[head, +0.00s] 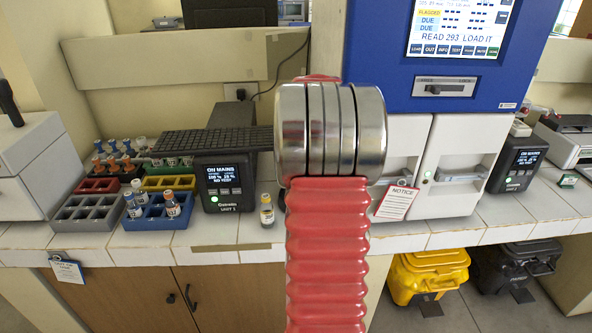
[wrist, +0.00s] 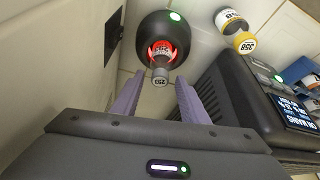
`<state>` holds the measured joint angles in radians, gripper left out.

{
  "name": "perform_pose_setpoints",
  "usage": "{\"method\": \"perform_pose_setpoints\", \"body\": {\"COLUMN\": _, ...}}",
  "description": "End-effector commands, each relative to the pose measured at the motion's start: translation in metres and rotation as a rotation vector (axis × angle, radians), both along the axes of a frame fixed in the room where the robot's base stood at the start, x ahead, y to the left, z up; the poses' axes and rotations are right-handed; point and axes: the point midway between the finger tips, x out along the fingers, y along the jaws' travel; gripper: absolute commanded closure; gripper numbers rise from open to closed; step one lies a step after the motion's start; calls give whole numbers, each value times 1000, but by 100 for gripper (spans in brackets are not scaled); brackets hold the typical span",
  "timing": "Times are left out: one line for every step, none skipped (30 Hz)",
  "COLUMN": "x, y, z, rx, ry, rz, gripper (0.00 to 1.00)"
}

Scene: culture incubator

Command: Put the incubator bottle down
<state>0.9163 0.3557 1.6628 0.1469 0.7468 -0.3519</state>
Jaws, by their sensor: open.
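The two purple fingers of my gripper (wrist: 158,88) are apart, one on each side of the cap, with visible gaps. The gripper is open and holds nothing. In the head view my arm hides the gripper, this bottle and the round device. The blue and white incubator (head: 440,140) stands behind; its screen (head: 455,30) reads "READ 293 LOAD IT".
A yellow-labelled bottle (head: 266,214) stands beside a black unit (head: 222,182); both also show right of the gripper in the wrist view. Coloured racks (head: 105,222) with several bottles are at left.

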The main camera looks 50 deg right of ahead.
Motion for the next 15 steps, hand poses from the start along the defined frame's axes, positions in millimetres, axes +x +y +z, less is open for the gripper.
{"method": "perform_pose_setpoints", "body": {"x": -1, "y": 1, "z": 5, "rx": -2, "ry": -1, "rz": 0, "gripper": 60}}
{"method": "perform_pose_setpoints", "body": {"x": -2, "y": 1, "z": 8, "rx": -2, "ry": -1, "rz": 0, "gripper": 60}}
{"method": "perform_pose_setpoints", "body": {"x": -4, "y": 3, "z": 12, "rx": 0, "ry": -1, "rz": -1, "gripper": 60}}
{"method": "perform_pose_setpoints", "body": {"x": -5, "y": 3, "z": 16, "rx": -2, "ry": -1, "rz": -1, "gripper": 60}}
{"method": "perform_pose_setpoints", "body": {"x": -6, "y": 4, "z": 21, "rx": -2, "ry": -2, "rz": -1, "gripper": 60}}
{"method": "perform_pose_setpoints", "body": {"x": -9, "y": 6, "z": 26, "rx": -2, "ry": -2, "rz": -1, "gripper": 60}}
{"method": "perform_pose_setpoints", "body": {"x": -10, "y": 7, "z": 31, "rx": -2, "ry": -1, "rz": -1, "gripper": 60}}
{"method": "perform_pose_setpoints", "body": {"x": -12, "y": 8, "z": 36, "rx": -2, "ry": -2, "rz": -1, "gripper": 60}}
{"method": "perform_pose_setpoints", "body": {"x": -14, "y": 10, "z": 43, "rx": -2, "ry": -2, "rz": -1, "gripper": 60}}
{"method": "perform_pose_setpoints", "body": {"x": -15, "y": 11, "z": 47, "rx": -2, "ry": -1, "rz": -1, "gripper": 60}}
{"method": "perform_pose_setpoints", "body": {"x": -17, "y": 12, "z": 52, "rx": -2, "ry": -2, "rz": -1, "gripper": 60}}
{"method": "perform_pose_setpoints", "body": {"x": -19, "y": 14, "z": 59, "rx": -2, "ry": -2, "rz": -1, "gripper": 60}}
{"method": "perform_pose_setpoints", "body": {"x": -21, "y": 15, "z": 64, "rx": -2, "ry": -1, "rz": -1, "gripper": 60}}
{"method": "perform_pose_setpoints", "body": {"x": -22, "y": 16, "z": 68, "rx": -2, "ry": -2, "rz": -1, "gripper": 60}}
{"method": "perform_pose_setpoints", "body": {"x": -25, "y": 18, "z": 75, "rx": -2, "ry": -2, "rz": -1, "gripper": 60}}
